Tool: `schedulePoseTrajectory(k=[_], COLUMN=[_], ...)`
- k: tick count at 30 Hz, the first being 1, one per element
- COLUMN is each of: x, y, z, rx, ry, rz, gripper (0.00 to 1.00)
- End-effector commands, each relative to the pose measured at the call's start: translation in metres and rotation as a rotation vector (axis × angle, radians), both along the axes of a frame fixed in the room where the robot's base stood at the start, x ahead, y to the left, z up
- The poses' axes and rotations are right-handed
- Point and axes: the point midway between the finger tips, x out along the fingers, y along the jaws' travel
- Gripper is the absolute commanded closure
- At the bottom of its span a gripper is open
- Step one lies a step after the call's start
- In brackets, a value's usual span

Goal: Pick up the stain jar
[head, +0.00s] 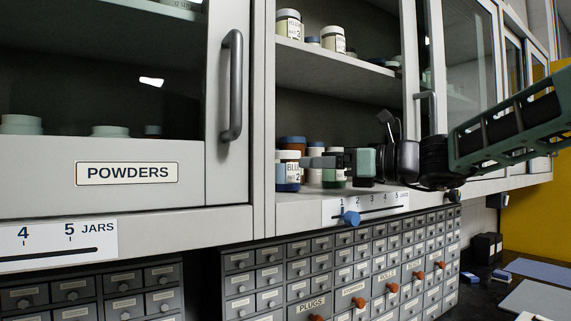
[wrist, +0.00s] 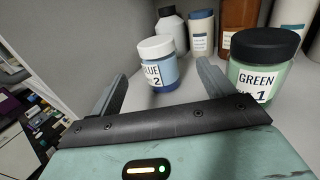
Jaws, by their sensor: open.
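A blue jar (head: 288,172) with a white lid and a label reading "BLUE 2" stands upright at the left of the cabinet's lower shelf. In the wrist view the blue jar (wrist: 159,64) is ahead of my gripper (wrist: 162,76), with its lower part between the spread fingers. My gripper (head: 313,162) is open and holds nothing. A jar labelled "GREEN 1" (wrist: 262,68), with a black lid, stands right of the right finger. In the head view the green jar (head: 333,182) is partly hidden by my gripper.
Several jars stand on the upper shelf (head: 335,62). The cabinet's left wall is close to the blue jar. A numbered scale with a blue knob (head: 350,217) is on the shelf's front edge.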

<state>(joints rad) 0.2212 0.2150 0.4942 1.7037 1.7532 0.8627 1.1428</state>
Motion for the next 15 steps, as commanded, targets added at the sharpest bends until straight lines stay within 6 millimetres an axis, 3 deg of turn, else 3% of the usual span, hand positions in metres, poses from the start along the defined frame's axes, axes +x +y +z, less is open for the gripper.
schedulePoseTrajectory(k=[4, 15], x=[0.012, 0.025], y=[0.026, 0.057], z=[0.003, 0.004], rx=[0.002, 0.001], ry=[0.002, 0.003], rz=[0.004, 0.004], gripper=[0.19, 0.19])
